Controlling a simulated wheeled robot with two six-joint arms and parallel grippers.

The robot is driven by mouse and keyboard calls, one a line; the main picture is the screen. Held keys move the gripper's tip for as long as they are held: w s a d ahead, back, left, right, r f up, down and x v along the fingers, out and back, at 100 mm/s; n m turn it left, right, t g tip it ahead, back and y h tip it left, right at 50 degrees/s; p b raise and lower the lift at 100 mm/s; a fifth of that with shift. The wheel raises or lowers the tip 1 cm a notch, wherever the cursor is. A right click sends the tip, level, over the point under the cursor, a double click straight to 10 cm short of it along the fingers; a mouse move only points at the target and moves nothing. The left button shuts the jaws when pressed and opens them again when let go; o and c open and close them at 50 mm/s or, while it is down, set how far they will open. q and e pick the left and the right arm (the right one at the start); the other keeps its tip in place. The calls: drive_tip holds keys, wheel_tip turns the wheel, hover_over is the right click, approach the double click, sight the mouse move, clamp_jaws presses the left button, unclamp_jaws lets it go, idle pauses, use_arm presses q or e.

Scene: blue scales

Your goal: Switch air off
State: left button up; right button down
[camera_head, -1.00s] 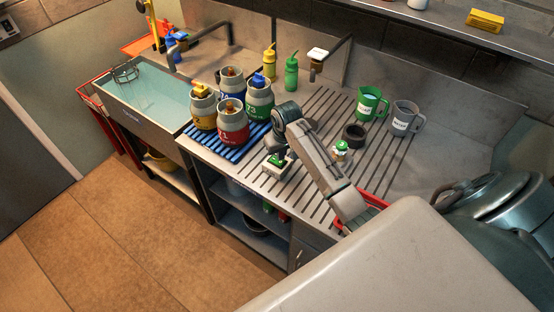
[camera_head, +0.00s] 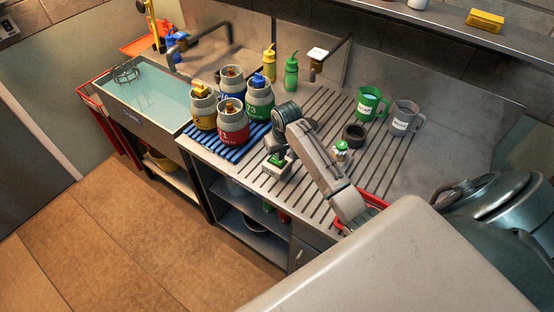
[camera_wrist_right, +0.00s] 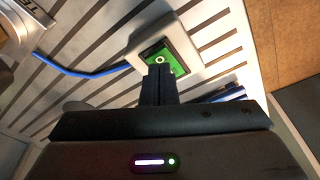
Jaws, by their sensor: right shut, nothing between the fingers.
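A pale switch box (camera_head: 277,168) with a green rocker stands on the ribbed drainboard (camera_head: 312,200), just right of the blue mat. In the right wrist view the box (camera_wrist_right: 160,30) shows close up, with a light ring mark on its green rocker (camera_wrist_right: 190,58). My right gripper (camera_head: 277,153) is shut and empty, right at the box. In the right wrist view its fingertips (camera_wrist_right: 158,72) overlap the near side of the rocker and hide part of it. I cannot tell whether they touch. My left gripper is not in view.
Several labelled canisters, among them a red one (camera_head: 232,128), crowd the blue mat (camera_head: 247,145) beside the box. A blue hose (camera_wrist_right: 85,72) runs to the box.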

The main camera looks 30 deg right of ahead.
sight(281, 162)
drive_tip(key=shift+f, duration=0.8)
drive_tip(key=shift+r, duration=0.1)
drive_tip(key=shift+r+p, duration=0.45)
drive_tip(key=shift+r, duration=2.95)
